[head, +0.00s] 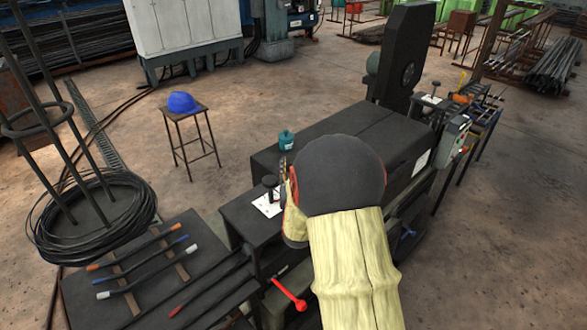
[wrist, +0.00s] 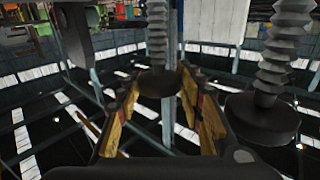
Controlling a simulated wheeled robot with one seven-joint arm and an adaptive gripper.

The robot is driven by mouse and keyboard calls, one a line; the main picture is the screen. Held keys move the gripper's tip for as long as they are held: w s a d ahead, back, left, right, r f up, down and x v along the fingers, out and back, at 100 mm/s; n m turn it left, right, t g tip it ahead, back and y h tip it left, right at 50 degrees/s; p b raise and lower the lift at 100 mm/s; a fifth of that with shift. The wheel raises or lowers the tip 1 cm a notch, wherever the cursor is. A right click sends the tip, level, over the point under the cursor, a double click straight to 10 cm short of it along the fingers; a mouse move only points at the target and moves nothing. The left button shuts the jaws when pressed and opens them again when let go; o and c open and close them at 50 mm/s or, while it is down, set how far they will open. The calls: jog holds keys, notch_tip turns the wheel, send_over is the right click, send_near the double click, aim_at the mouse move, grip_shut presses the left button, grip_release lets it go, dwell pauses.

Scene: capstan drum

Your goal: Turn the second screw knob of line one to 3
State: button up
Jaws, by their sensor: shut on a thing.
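In the wrist view, a dark round screw knob (wrist: 158,84) on a grey ribbed bellows-like stem sits between the yellow-lined fingers of my gripper (wrist: 160,92), which is shut on it. A second dark knob (wrist: 262,117) on a like ribbed stem stands to the right, outside the fingers. In the head view, a black knob (head: 269,181) stands over a white plate (head: 267,205) on the dark machine bench. My gripper (head: 286,180) is beside it, mostly behind my arm. The knob in its fingers is hidden there. I cannot read any scale or number.
A teal bottle (head: 286,139) stands on the machine top beyond my gripper. A red-handled lever (head: 289,294) juts out at the front. Rods with coloured ends (head: 140,262) lie on the bench to the left. A stool with a blue helmet (head: 182,102) stands behind on open floor.

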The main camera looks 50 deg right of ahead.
jog(key=o, duration=1.1)
jog(key=shift+o, duration=0.2)
jog(key=shift+d+r+n+t+y+p, duration=0.1)
jog(key=shift+r+n+t+y+p, duration=0.05)
jog(key=shift+n+t+y+p, duration=0.3)
